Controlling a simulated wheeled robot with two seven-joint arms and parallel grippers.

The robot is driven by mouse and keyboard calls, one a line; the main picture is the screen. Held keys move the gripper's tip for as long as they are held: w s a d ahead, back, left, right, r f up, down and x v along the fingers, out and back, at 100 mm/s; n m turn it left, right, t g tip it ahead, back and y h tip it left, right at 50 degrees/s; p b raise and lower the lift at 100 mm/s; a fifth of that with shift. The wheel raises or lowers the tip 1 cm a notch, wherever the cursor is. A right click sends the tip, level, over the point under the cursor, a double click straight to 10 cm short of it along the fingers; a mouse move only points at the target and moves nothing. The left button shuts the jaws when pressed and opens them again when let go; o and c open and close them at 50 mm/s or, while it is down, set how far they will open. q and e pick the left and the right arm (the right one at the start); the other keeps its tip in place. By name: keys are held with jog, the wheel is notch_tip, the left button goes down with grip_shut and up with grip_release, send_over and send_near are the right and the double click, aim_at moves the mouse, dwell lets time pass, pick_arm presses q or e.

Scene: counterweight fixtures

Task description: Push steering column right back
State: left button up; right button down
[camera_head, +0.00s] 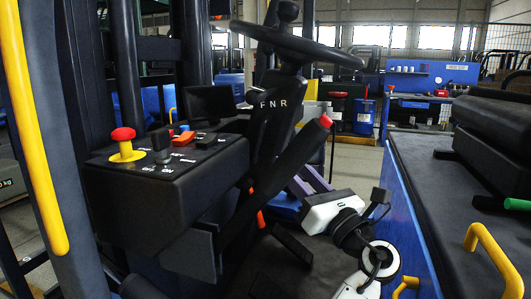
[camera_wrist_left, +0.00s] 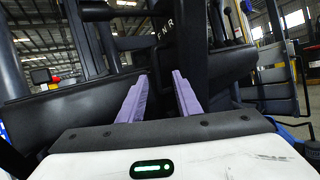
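The steering column (camera_head: 272,124) is dark, marked F N R, and carries a black steering wheel (camera_head: 296,45) with a knob. It leans up and to the right in the head view. Its marked face (camera_wrist_left: 166,38) also shows at the top of the left wrist view. My left gripper (camera_head: 303,179) has a white body and two purple fingers. It is low and to the right of the column, pointing toward it. The fingers are apart with nothing visible between them (camera_wrist_left: 160,82). Contact with the column cannot be told. My right gripper is not in view.
A dark bar with a red tip (camera_head: 325,121) slants between my gripper and the column. A black control box (camera_head: 165,185) with a red knob (camera_head: 123,134) stands left. A dark seat (camera_head: 495,125) and yellow handle (camera_head: 490,250) are at the right.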

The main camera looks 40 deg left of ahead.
aim_at(263, 133)
pick_arm(q)
jog(key=x, duration=0.7)
jog(key=r+p+x, duration=0.1)
jog(key=x, duration=0.2)
jog(key=shift+s+a+r, duration=0.1)
jog(key=shift+s, duration=0.2)
grip_shut()
